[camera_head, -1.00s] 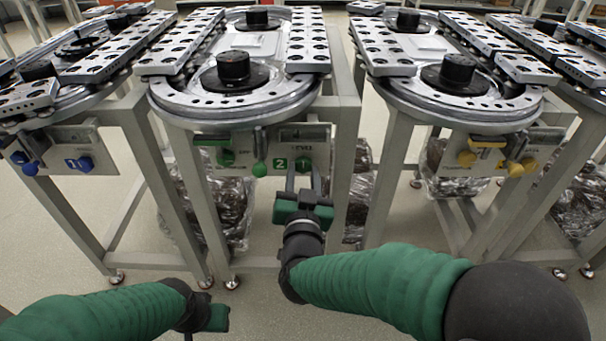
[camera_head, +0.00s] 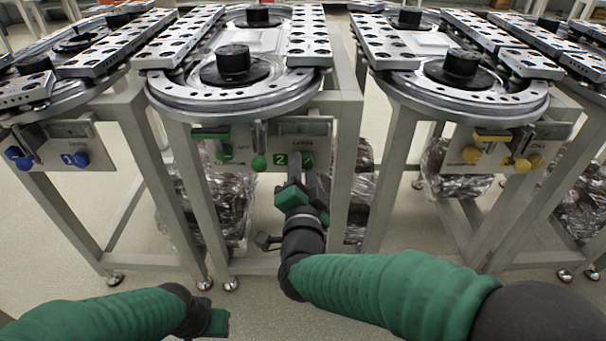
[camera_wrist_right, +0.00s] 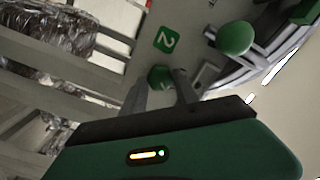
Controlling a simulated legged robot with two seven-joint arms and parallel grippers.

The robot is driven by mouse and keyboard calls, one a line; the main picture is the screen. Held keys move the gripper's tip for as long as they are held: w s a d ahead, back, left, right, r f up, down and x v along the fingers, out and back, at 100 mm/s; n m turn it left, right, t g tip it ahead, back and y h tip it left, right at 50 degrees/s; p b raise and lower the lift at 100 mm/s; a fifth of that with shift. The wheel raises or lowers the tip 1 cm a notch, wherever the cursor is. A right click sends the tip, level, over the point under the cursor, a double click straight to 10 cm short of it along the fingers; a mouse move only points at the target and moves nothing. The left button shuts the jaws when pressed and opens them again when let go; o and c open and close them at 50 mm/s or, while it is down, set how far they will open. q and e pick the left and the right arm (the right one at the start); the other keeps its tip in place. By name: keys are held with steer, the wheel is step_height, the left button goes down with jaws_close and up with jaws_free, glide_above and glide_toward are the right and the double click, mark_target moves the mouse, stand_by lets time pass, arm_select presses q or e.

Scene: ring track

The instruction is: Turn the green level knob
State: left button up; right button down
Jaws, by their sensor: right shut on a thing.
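The green level knob (camera_head: 306,158) is on the front panel of the middle station, just right of a green label marked 2 (camera_head: 281,159). My right gripper (camera_head: 303,172) reaches up to it from below and is shut on it. In the right wrist view the knob (camera_wrist_right: 160,76) sits between the two finger ends, partly hidden by them. My left gripper (camera_head: 216,322) is low at the left, away from the stations; its fingers cannot be made out.
A green ball-ended lever (camera_head: 259,162) hangs left of the label, close to my right gripper. Another green knob (camera_head: 224,151) is further left on the panel. Stations with blue knobs (camera_head: 80,159) and yellow knobs (camera_head: 536,160) stand to either side. Grey table legs flank the arm.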

steer(key=m+b, duration=0.1)
steer(key=m, duration=0.2)
steer(key=m+b, duration=0.1)
steer(key=shift+f+m+b, duration=0.3)
steer(key=m+b, duration=0.3)
steer(key=m, duration=0.2)
steer(key=shift+d+b, duration=0.1)
steer(key=shift+b, duration=0.2)
steer(key=shift+m, duration=0.3)
steer(key=c, duration=0.9)
jaws_free()
steer(key=shift+r, duration=0.1)
steer(key=shift+c, duration=0.2)
steer(key=shift+r, duration=0.1)
